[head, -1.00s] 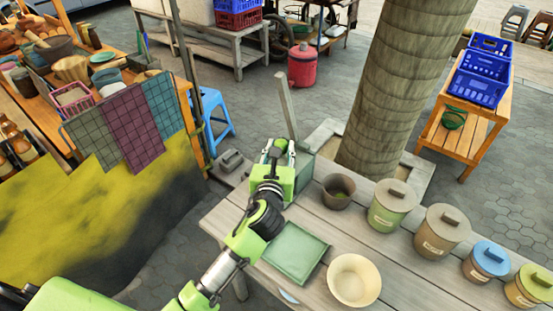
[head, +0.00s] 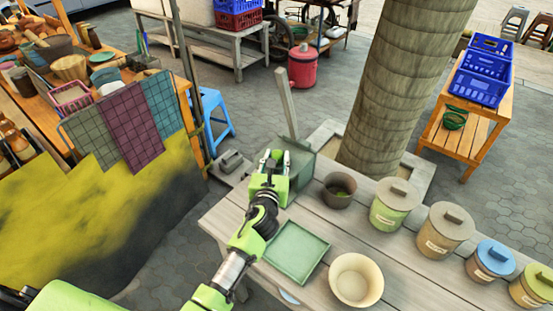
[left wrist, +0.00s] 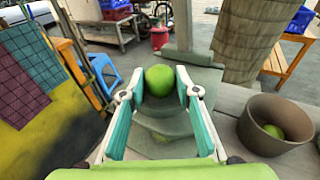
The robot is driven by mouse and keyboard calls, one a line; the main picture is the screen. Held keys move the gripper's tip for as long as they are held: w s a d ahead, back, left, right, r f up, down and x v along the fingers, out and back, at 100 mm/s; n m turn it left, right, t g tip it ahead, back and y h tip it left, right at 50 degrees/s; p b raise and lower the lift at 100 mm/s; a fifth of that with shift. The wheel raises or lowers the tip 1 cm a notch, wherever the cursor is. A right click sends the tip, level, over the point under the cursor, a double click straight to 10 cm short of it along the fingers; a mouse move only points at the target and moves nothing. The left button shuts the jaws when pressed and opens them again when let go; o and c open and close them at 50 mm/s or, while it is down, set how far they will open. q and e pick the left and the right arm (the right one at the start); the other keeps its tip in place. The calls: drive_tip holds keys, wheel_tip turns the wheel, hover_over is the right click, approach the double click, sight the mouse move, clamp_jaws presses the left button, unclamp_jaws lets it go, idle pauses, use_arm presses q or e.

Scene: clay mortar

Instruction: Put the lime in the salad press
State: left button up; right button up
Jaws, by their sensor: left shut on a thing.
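My left gripper (head: 271,157) is shut on a green lime (left wrist: 160,80), held between its fingertips. In the head view the gripper hides the lime. The grey-green salad press (head: 301,172) stands at the table's far left corner, with a tall upright handle (head: 288,105). The gripper is in front of the press and overlaps it in the head view. In the left wrist view the press (left wrist: 198,95) shows behind and below the lime; I cannot tell whether they touch. My right gripper is not in view.
A brown pot (head: 339,190) beside the press holds another green fruit (left wrist: 273,131). A green square tray (head: 297,252) and a cream bowl (head: 355,280) lie nearer. Lidded canisters (head: 389,205) line the right. A thick trunk (head: 390,90) rises behind.

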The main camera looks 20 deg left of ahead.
use_arm(q)
drive_tip(key=o, duration=1.2)
drive_tip(key=shift+f, duration=0.1)
drive_tip(key=shift+s, duration=0.15)
drive_tip(key=v, duration=1.1)
drive_tip(key=shift+s, duration=0.4)
